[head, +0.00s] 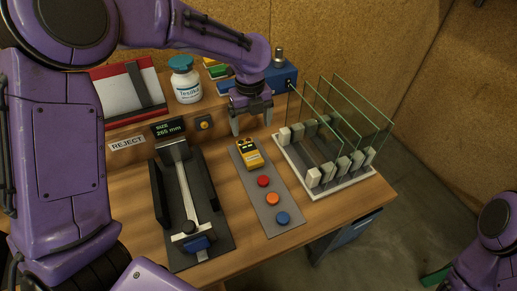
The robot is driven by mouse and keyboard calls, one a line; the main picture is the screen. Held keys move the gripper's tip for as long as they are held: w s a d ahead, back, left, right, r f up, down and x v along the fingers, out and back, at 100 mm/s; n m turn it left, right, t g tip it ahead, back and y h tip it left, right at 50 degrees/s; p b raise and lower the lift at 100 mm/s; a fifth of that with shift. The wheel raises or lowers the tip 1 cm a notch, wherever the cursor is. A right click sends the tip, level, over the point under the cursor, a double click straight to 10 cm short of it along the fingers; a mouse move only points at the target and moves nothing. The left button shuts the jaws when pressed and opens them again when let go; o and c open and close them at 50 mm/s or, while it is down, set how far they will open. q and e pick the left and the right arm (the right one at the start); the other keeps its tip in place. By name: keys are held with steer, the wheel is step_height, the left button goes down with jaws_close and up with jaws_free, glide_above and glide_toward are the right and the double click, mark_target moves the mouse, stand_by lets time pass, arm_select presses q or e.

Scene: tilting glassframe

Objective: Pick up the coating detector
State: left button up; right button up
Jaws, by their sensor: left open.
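The coating detector appears to be the small yellow handheld device (249,153) with a dark face, lying at the far end of a grey mat (284,231). My left gripper (252,127) points down above and just behind the yellow device. Its jaws are apart with nothing visible between them. I cannot tell whether the fingertips touch the device. Part of my right arm shows at the lower right edge, but its gripper is out of view.
Red, orange and blue discs lie on the mat. A size gauge (183,205) reading 265 mm stands left. A glass rack (345,189) with upright panes stands close on the right. A blue box (283,80), a white jar (187,88) and a REJECT bin stand behind.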

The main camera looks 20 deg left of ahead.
mark_target(249, 150)
arm_select(q)
steer(key=f, duration=0.3)
steer(key=f+p, duration=0.1)
steer(key=f, duration=0.6)
steer(key=shift+s+a+f+p, duration=0.2)
steer(key=shift+a+f+p, duration=0.1)
steer(key=shift+a, duration=0.1)
steer(key=shift+w+f, duration=0.1)
steer(key=shift+f, duration=0.2)
steer(key=c, duration=1.2)
